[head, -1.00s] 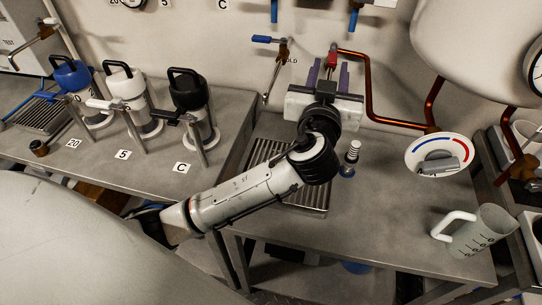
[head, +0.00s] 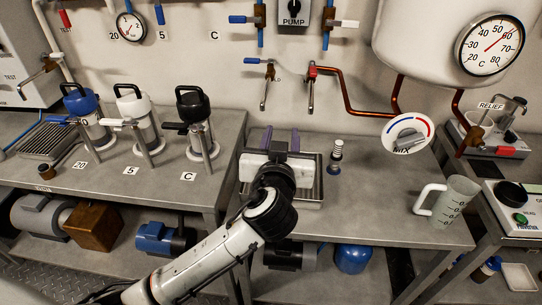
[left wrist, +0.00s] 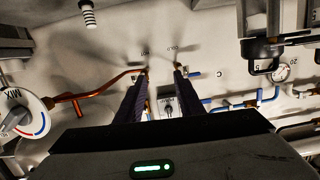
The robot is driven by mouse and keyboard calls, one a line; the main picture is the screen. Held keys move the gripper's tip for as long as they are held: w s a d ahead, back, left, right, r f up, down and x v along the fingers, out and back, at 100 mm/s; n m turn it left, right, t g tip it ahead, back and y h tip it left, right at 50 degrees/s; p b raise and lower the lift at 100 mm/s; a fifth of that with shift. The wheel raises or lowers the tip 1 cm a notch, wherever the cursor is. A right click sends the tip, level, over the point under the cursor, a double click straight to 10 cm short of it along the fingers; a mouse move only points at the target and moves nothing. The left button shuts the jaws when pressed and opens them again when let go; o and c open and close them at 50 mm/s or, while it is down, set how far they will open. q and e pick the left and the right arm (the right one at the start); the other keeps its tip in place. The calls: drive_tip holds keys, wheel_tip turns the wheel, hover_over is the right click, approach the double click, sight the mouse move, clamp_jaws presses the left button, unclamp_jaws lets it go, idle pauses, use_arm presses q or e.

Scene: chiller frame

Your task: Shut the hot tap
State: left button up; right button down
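The hot tap (head: 311,72) is on the back wall, with a short red handle, a spout hanging down and a copper pipe running off to the right. Its handle looks foreshortened, so I cannot tell whether it is shut. The cold tap (head: 269,72) is left of it, its blue handle pointing left. My left gripper (head: 281,139) is open and empty over the drain tray, below and left of the hot tap, apart from it. In the left wrist view my left gripper (left wrist: 162,76) has its two dark fingers apart, pointing at the wall. My right gripper is not in view.
A MIX dial (head: 407,134) and a boiler (head: 425,45) are at the right. A measuring jug (head: 447,203) and a small spring-topped fitting (head: 335,155) stand on the bench. Several handled canisters stand left.

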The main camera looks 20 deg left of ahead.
use_arm(q)
drive_tip(key=shift+s+a+f+g, duration=0.15)
drive_tip(key=shift+s+f+g, duration=0.1)
drive_tip(key=shift+s+f, duration=0.3)
drive_tip(key=shift+s+a+f+g, duration=0.15)
drive_tip(key=shift+s+f+g, duration=0.15)
drive_tip(key=shift+f, duration=0.4)
